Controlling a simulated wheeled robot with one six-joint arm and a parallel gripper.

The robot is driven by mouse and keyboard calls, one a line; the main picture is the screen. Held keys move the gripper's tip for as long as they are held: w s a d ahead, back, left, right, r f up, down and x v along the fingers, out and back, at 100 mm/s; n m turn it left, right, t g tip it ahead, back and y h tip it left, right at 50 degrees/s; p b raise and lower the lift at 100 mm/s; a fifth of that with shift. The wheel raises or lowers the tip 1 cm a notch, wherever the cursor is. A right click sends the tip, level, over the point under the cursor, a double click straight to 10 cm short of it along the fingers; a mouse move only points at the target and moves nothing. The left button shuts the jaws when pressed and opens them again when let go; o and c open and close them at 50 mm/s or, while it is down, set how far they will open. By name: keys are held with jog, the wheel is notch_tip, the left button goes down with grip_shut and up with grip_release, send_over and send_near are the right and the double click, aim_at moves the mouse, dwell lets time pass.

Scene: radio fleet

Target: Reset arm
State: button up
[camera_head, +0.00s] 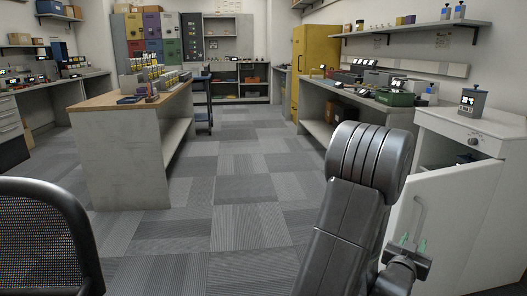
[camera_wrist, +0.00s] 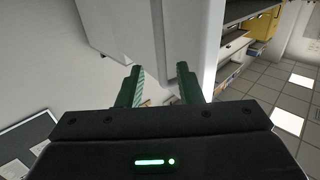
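My gripper (camera_head: 412,243) is at the lower right in the head view, beside the open white cabinet door (camera_head: 460,225). A white panel edge shows beyond the gap. I cannot tell whether the fingers touch the door. My dark arm rises and bends in front of the cabinet.
The white cabinet (camera_head: 470,125) stands at the right, with a grey device (camera_head: 473,101) on top. A wood-topped workbench (camera_head: 110,103) is at left centre. A mesh chair back (camera_head: 40,235) is close at lower left. The tiled floor (camera_head: 240,175) between is clear.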

aim_at(418, 227)
jog(key=b+x, duration=0.1)
jog(key=x, duration=0.7)
jog(key=shift+w+d+f+b, duration=0.1)
jog(key=shift+w+d+b, duration=0.15)
jog(key=shift+w+b, duration=0.1)
jog(key=shift+w+d, duration=0.35)
jog(key=shift+w, duration=0.15)
jog(key=shift+a, duration=0.15)
